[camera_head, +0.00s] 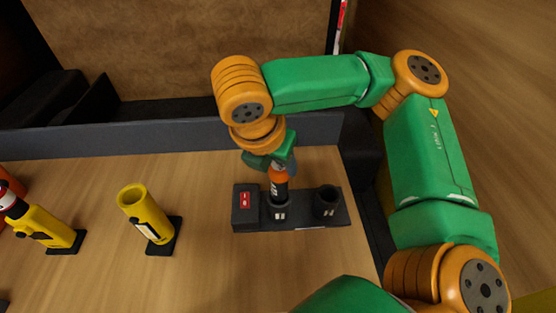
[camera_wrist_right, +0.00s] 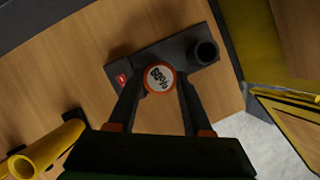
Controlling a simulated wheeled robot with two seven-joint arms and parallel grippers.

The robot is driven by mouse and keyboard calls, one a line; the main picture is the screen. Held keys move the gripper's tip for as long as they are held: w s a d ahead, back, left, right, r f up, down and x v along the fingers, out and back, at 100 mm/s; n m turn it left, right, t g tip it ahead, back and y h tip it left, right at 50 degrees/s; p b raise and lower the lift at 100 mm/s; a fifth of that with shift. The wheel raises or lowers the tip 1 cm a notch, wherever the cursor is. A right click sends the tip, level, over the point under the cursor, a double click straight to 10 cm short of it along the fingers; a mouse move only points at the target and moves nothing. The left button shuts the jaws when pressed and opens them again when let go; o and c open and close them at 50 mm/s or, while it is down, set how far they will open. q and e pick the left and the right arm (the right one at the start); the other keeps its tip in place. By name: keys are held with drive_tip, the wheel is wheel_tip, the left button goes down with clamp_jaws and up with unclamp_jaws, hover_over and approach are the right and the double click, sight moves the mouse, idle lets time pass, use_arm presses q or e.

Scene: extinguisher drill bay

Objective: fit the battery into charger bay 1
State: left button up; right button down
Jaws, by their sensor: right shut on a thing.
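The battery (camera_head: 280,188) has a dark body and an orange top. It is upright at the left bay of the dark charger (camera_head: 303,220). Its lower end meets the bay's mouth; I cannot tell how deep it sits. My right gripper (camera_head: 279,168) is shut on the battery from above. In the right wrist view, my right gripper's fingers (camera_wrist_right: 160,92) flank the battery's round orange-rimmed top (camera_wrist_right: 160,77) with a white label. The charger's right bay (camera_head: 327,202) is an empty round cup. The bay markings are too small to read. My left gripper is not in view.
A red switch (camera_head: 245,200) sits on the charger's left end. An empty yellow tube holder (camera_head: 147,214) and a yellow flashlight-like tool (camera_head: 45,228) stand to the left. The wooden table (camera_head: 210,270) is clear in front. A grey rail (camera_head: 130,138) runs behind.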

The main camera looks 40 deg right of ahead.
sight(276, 185)
drive_tip(key=shift+p, duration=0.5)
drive_tip(key=shift+f+b, duration=1)
drive_tip(key=shift+f, duration=2.9)
drive_tip(key=shift+c, duration=1.2)
unclamp_jaws()
drive_tip(key=shift+r, duration=0.1)
drive_tip(key=v, duration=0.7)
drive_tip(key=shift+a, duration=0.1)
